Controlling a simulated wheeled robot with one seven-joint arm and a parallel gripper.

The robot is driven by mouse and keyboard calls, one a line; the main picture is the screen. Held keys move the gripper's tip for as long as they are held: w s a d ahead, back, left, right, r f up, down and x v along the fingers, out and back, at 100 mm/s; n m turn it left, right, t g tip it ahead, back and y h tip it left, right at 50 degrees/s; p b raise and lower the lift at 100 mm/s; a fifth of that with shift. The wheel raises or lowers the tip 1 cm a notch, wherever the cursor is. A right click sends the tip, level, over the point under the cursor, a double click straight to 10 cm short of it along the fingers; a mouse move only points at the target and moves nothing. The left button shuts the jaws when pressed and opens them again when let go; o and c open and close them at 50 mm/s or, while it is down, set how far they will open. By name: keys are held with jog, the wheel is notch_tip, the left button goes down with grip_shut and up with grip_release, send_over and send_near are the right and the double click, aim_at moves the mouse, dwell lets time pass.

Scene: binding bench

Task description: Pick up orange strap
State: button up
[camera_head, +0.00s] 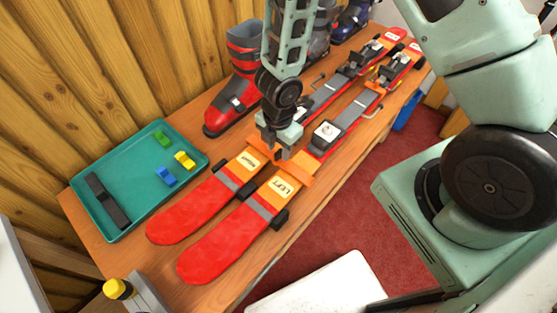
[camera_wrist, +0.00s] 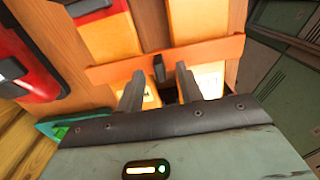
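The orange strap (camera_head: 299,174) lies across both red-tipped skis, just behind their labels. In the wrist view the orange strap (camera_wrist: 215,51) spans from side to side, with a dark upright tab (camera_wrist: 158,68) near its middle. My gripper (camera_head: 277,152) is over the strap, pointing down between the two skis. In the wrist view my gripper (camera_wrist: 160,90) has its fingers apart, with the tab showing in line with the gap between them. I cannot tell whether the fingers touch the strap. The gripper hides part of the strap in the head view.
A teal tray (camera_head: 112,232) at left holds a black strap (camera_head: 107,201) and green, yellow and blue pieces. A red ski boot (camera_head: 238,90) stands close behind my gripper, with more boots beyond. Ski bindings (camera_head: 362,56) rise along the skis. Bare wood shows at the bench's front edge.

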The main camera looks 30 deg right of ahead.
jog(key=shift+f+b, duration=0.3)
jog(key=shift+f, duration=0.6)
jog(key=shift+r, duration=0.1)
grip_shut()
notch_tip(320, 180, up, 10)
jog(key=p, duration=0.6)
notch_tip(320, 180, up, 6)
jog(key=p, duration=0.5)
send_over(279, 152)
jog(key=shift+w, duration=0.1)
